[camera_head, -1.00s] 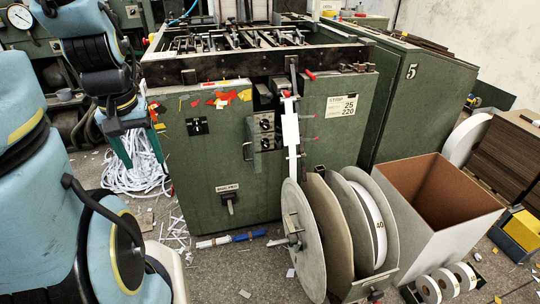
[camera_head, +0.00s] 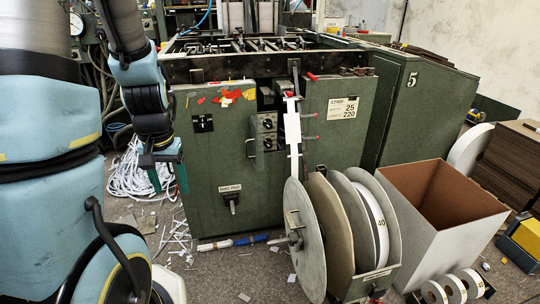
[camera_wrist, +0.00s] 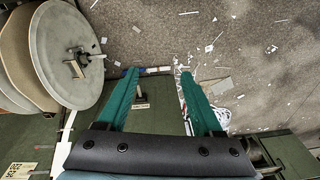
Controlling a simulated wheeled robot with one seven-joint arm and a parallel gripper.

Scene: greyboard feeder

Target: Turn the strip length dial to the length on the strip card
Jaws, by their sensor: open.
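The strip card (camera_head: 343,108) on the green machine front reads strip, 25 and 220. Left of it, a small dark panel carries two round dials, an upper dial (camera_head: 267,124) and a lower dial (camera_head: 267,144). Their scales are too small to read, and I cannot tell which sets length. My gripper (camera_head: 165,178) is left of the panel and lower, pointing down with its green fingers apart. In the wrist view my gripper (camera_wrist: 158,73) is open and empty, with floor and the machine's front between and beyond the fingers. The dials are not seen there.
A strip reel (camera_head: 304,240) with large discs stands before the machine, right of the dials. A white strip guide (camera_head: 292,125) rises beside the panel. An open box (camera_head: 435,240) stands at right. A lever switch (camera_head: 230,199) sticks out low on the front. Paper scraps litter the floor.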

